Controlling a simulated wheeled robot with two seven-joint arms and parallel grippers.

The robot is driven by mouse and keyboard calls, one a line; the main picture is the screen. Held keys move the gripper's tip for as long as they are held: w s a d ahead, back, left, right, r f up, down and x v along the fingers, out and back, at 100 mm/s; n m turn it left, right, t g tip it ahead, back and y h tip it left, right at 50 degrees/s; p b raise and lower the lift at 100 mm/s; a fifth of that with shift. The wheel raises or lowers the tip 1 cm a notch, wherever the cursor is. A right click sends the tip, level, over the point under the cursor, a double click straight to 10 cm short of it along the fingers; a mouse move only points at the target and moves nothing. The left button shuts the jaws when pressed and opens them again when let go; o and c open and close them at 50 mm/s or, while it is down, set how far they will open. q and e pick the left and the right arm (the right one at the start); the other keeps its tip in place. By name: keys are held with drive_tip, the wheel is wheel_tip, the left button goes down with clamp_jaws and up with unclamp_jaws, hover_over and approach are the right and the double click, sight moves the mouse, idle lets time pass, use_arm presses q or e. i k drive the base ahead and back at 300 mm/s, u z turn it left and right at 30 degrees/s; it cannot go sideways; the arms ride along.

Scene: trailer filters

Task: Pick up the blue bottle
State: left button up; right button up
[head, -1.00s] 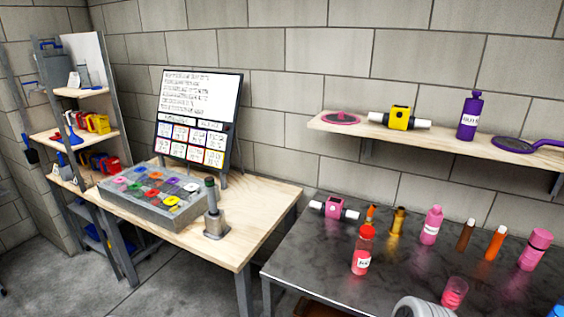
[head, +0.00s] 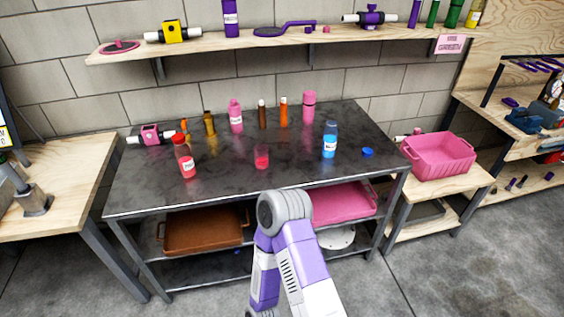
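The blue bottle (head: 330,140) stands upright on the dark metal table (head: 290,172), right of the middle. It has a white label, blue liquid below and a dark cap. A small blue lid or disc (head: 367,153) lies on the table to its right. One of my arms, purple and white, comes up from the bottom middle in front of the table. Its gripper does not show, and the other arm is out of view. Nothing touches the bottle.
A red bottle (head: 184,157) and a pink cup (head: 262,157) stand left of the blue bottle. Several bottles line the table's back, including a tall pink one (head: 308,107). A pink crate (head: 440,157) stands on a side table at right. The table's front right is clear.

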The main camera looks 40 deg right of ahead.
sight(330, 135)
drive_tip(key=i, duration=0.45)
drive_tip(key=z, duration=1.4)
